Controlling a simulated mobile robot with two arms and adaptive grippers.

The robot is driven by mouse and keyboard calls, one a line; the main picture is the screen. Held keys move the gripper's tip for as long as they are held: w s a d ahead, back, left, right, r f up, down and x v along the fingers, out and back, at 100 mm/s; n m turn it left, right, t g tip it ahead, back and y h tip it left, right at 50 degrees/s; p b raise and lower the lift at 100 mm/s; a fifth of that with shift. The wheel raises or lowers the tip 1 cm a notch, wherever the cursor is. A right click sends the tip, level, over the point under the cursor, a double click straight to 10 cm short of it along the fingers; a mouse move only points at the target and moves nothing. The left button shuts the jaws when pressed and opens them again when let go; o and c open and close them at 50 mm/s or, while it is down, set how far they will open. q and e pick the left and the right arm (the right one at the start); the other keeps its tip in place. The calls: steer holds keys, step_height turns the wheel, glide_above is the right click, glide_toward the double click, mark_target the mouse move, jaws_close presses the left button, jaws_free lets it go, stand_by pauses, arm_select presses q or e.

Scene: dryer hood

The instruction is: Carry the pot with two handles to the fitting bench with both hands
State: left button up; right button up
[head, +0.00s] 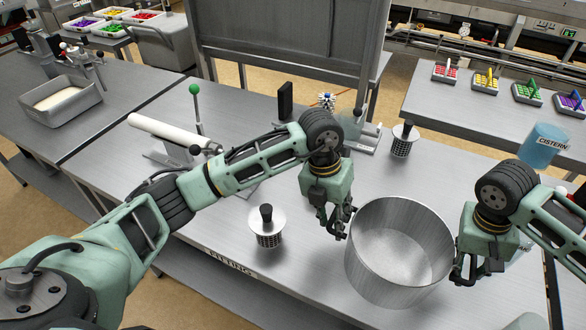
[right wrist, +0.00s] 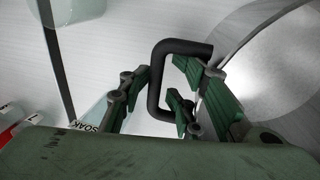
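The pot (head: 372,266) is a wide, empty, upright metal vessel over the steel bench labelled FITTING (head: 230,263); I cannot tell whether it touches the top. My left gripper (head: 342,226) points down at the pot's left side; its handle there is hidden and the finger gap is unclear. My right gripper (head: 462,273) is at the pot's right side. In the right wrist view the black handle (right wrist: 154,85) lies between the fingers of my right gripper (right wrist: 160,95), which look apart with a gap on the left. The pot's rim is at upper right there.
A lidded perforated canister (head: 268,236) stands left of the pot, another (head: 403,141) behind it. A white roll (head: 160,131) and a green-knobbed post (head: 196,105) stand further left. A blue CISTERN container (head: 543,146) is at right. Bare bench lies around the near canister.

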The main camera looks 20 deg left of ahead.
arm_select(q)
steer(key=shift+a, duration=0.1)
steer(key=shift+a+r, duration=0.1)
steer(key=shift+r, duration=0.4)
arm_select(e)
steer(key=shift+d, duration=0.1)
arm_select(q)
steer(key=v, duration=1.1)
arm_select(e)
step_height(320, 180, up, 12)
steer(key=a, duration=0.2)
steer(key=shift+a, duration=0.15)
arm_select(q)
steer(key=shift+f, duration=0.1)
arm_select(e)
steer(key=shift+f, duration=0.2)
